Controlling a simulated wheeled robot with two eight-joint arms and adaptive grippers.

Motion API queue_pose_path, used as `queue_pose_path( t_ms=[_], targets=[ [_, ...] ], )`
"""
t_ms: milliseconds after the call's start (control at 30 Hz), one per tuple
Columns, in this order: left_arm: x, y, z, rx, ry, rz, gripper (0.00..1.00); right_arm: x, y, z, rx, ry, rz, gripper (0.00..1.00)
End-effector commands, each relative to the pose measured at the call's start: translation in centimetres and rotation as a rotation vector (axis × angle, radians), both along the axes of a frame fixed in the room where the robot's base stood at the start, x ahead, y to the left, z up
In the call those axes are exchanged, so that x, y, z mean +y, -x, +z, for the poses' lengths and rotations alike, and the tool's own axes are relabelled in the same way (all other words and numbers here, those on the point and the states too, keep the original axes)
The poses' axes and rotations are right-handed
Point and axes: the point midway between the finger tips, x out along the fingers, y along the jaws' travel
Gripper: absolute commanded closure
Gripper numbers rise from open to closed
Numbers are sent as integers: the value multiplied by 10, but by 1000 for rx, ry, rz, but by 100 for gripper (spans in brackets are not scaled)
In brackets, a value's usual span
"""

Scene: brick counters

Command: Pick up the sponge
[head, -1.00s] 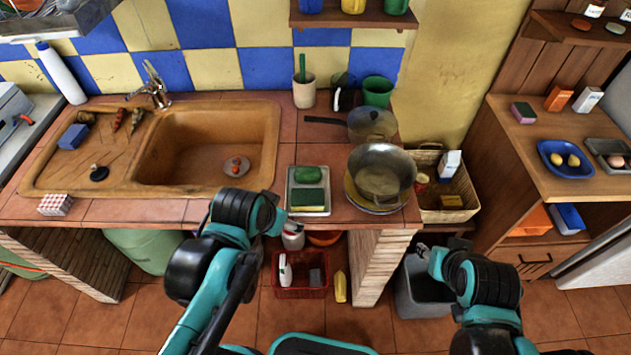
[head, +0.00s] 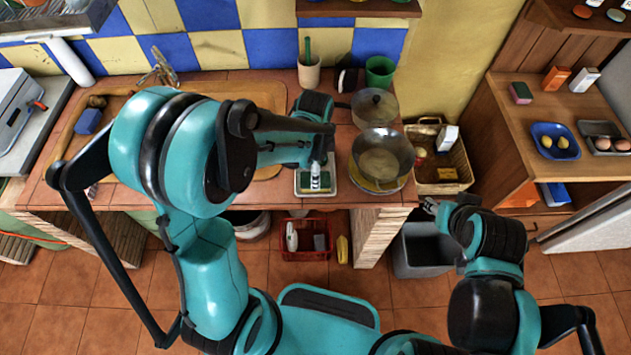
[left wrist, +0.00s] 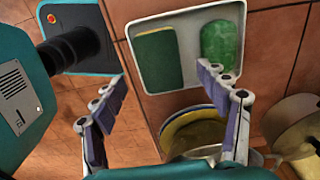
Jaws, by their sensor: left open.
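The sponge (left wrist: 158,57), dark green with a yellowish edge, lies on a white tray (left wrist: 187,85) beside a bright green soap-like block (left wrist: 218,45). The tray sits on the tiled counter; in the head view my left gripper (head: 317,178) is over it and hides most of the sponge. In the left wrist view my left gripper (left wrist: 162,78) is open and empty. Its fingers are spread, with the right finger's tip overlapping the tray near the green block. My right gripper (head: 429,204) is low at the right, away from the counter; its jaws are too small to judge.
A pan (head: 383,155) on stacked plates stands right of the tray, with a pot (head: 375,106) behind. A wicker basket (head: 440,172) is further right. The sink, left of the tray, is largely hidden by my left arm. A red crate (head: 306,240) stands on the floor below.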

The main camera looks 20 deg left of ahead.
Motion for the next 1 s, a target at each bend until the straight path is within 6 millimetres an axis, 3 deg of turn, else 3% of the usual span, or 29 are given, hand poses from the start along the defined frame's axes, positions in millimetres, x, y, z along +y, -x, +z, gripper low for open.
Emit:
queue_pose_path(
  t_ms=[133,300,567,733,1000],
  targets=[
    [-1,-1,-26,-1,0,1,26,0,0,-13,0,0,0,60],
    [-1,0,-46,-1,0,2,26,0,0,-19,0,0,0,60],
    [-1,0,-47,-1,0,2,26,0,0,-18,0,0,0,60],
    [-1,0,-47,-1,1,2,65,0,0,-18,0,0,0,60],
    [-1,0,-47,-1,0,2,68,0,0,-18,0,0,0,60]
  ],
)
